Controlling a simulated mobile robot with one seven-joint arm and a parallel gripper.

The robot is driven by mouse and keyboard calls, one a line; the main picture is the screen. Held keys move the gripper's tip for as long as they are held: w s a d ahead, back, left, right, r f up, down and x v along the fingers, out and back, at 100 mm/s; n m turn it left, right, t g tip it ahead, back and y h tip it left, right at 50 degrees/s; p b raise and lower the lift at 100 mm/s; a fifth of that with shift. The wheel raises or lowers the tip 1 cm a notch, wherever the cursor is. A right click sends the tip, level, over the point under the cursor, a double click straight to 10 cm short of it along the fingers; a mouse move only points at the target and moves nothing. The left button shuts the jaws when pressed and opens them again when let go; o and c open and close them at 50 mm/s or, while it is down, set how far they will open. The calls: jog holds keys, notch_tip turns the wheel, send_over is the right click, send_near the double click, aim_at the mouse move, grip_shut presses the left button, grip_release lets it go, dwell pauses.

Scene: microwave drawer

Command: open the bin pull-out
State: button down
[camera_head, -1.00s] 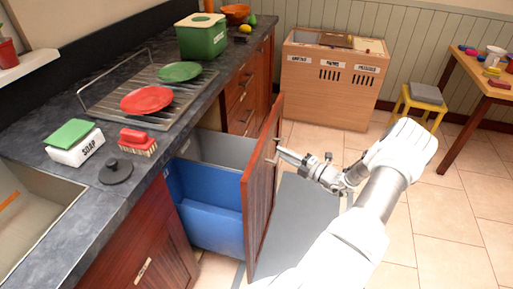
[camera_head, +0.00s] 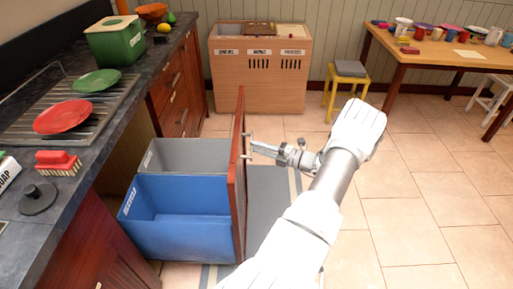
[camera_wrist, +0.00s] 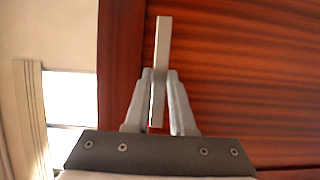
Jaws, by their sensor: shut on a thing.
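The bin pull-out stands out from under the counter, with a blue bin (camera_head: 180,215) and a grey bin (camera_head: 190,155) behind its red-brown wooden front panel (camera_head: 239,190). The panel also fills much of the wrist view (camera_wrist: 240,70). My gripper (camera_head: 250,148) is at the outer face of the panel, near its top. In the wrist view my gripper (camera_wrist: 159,88) has its two fingers closed around the pale bar handle (camera_wrist: 164,40). Part of the handle is hidden between the fingers.
The dark counter (camera_head: 80,125) holds a dish rack, red and green plates, a brush and a green box. A wooden sorting cabinet (camera_head: 260,75) and a yellow stool (camera_head: 347,85) stand at the back. A table (camera_head: 430,45) is at right. Tiled floor to the right is free.

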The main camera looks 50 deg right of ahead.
jog(key=c, duration=0.8)
grip_release()
jog(key=shift+o, duration=0.2)
jog(key=v, duration=1.7)
jog(key=shift+s+d, duration=0.1)
jog(key=shift+d, duration=0.05)
